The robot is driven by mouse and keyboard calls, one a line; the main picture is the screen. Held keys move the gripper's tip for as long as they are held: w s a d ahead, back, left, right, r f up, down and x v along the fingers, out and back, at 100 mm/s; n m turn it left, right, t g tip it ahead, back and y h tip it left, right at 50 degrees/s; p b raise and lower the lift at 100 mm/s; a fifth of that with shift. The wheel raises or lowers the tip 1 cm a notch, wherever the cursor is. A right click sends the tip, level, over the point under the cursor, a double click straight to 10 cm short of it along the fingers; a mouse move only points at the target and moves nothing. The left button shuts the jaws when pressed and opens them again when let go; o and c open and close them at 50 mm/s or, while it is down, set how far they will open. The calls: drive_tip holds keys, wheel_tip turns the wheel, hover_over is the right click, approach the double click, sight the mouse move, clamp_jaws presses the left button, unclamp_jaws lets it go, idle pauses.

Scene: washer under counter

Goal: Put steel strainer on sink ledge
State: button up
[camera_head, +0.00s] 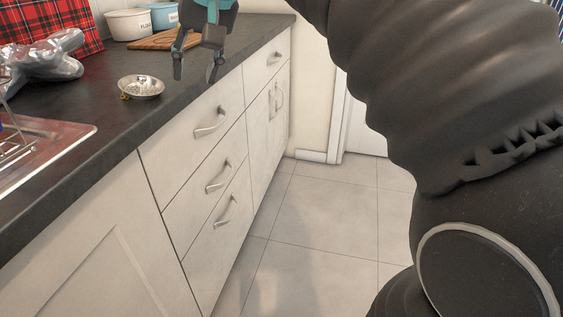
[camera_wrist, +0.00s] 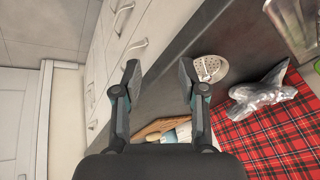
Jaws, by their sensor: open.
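The steel strainer (camera_head: 141,86) is a small round perforated dish lying on the dark countertop near its front edge. It also shows in the wrist view (camera_wrist: 210,69), just beyond the right-hand finger. My gripper (camera_head: 199,72) is open and empty, to the right of the strainer and apart from it, near the counter's front edge. In the wrist view the fingers of my gripper (camera_wrist: 158,78) are spread wide with nothing between them. The sink ledge (camera_head: 72,135) is the shiny metal rim at the left of the head view; most of the sink is cut off.
A crumpled silvery object (camera_head: 42,62) lies left of the strainer, by a red tartan cloth (camera_head: 50,22). A wire rack (camera_head: 12,140) stands at the sink. A wooden board (camera_head: 165,39) and white container (camera_head: 129,25) are at the back. Drawer handles (camera_head: 211,123) stick out below the counter.

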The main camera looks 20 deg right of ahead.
drive_tip(key=s+d+f+h, duration=0.1)
drive_tip(key=s+d+f, duration=0.1)
drive_tip(key=s+f, duration=0.4)
drive_tip(key=s+d+f+h, duration=0.1)
drive_tip(key=s+d+f, duration=0.2)
drive_tip(key=s+f, duration=0.3)
drive_tip(key=s+d+f+n+t, duration=0.1)
drive_tip(key=s+f, duration=0.5)
drive_tip(key=f, duration=0.8)
drive_tip(key=shift+d+f+h, duration=0.2)
drive_tip(key=shift+d+h, duration=0.2)
drive_tip(key=shift+d, duration=0.35)
drive_tip(key=shift+c, duration=1)
drive_tip(key=shift+d, duration=0.15)
